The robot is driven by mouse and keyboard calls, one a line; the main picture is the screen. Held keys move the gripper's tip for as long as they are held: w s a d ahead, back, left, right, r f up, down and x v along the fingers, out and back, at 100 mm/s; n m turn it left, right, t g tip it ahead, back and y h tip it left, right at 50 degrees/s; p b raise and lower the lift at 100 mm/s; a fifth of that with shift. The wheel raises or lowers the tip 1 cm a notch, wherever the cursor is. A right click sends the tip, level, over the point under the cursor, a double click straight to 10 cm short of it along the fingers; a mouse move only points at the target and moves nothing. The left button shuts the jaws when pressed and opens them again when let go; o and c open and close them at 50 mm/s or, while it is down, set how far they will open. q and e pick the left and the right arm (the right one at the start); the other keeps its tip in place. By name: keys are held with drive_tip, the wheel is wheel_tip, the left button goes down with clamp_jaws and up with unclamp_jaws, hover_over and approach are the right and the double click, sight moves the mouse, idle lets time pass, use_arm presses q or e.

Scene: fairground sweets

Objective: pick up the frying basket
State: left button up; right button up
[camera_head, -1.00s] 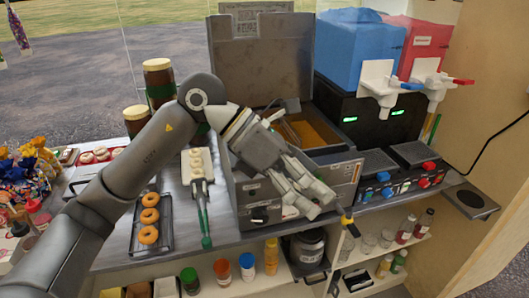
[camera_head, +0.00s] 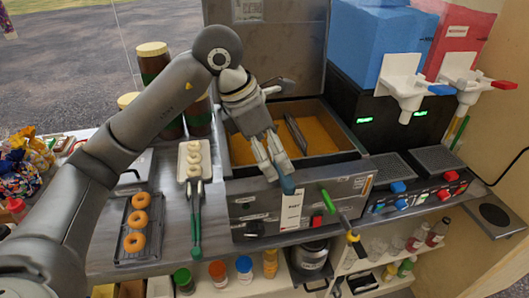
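My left gripper (camera_head: 280,180) points down at the front rim of the fryer (camera_head: 340,185). My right gripper is not in view.
Left of the fryer are a tray of doughnuts (camera_head: 120,250), a pale tray with rings (camera_head: 181,158) and green-handled tongs (camera_head: 196,225). A green handle (camera_head: 328,201) and a yellow-black handle (camera_head: 355,244) stick out at the fryer's front. Blue (camera_head: 380,45) and red (camera_head: 463,45) dispensers stand right.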

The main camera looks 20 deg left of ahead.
sight(279, 170)
use_arm(q)
drive_tip(key=p+x, duration=0.1)
drive_tip(key=x, duration=0.1)
drive_tip(key=p+x, duration=0.1)
drive_tip(key=x, duration=0.2)
drive_tip(key=shift+w+a+f, duration=0.15)
drive_tip(key=shift+w+f, duration=0.05)
drive_tip(key=shift+w, duration=0.05)
drive_tip(key=shift+f, duration=0.3)
drive_tip(key=shift+w+f, duration=0.2)
drive_tip(key=shift+f, duration=0.05)
drive_tip(key=shift+c, duration=0.9)
drive_tip(key=shift+s+r, duration=0.1)
drive_tip(key=c, duration=1)
drive_tip(key=shift+c, duration=0.7)
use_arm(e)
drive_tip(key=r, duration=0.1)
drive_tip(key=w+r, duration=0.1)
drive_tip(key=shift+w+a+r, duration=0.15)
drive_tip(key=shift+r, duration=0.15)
use_arm(q)
drive_tip(key=shift+r, duration=0.15)
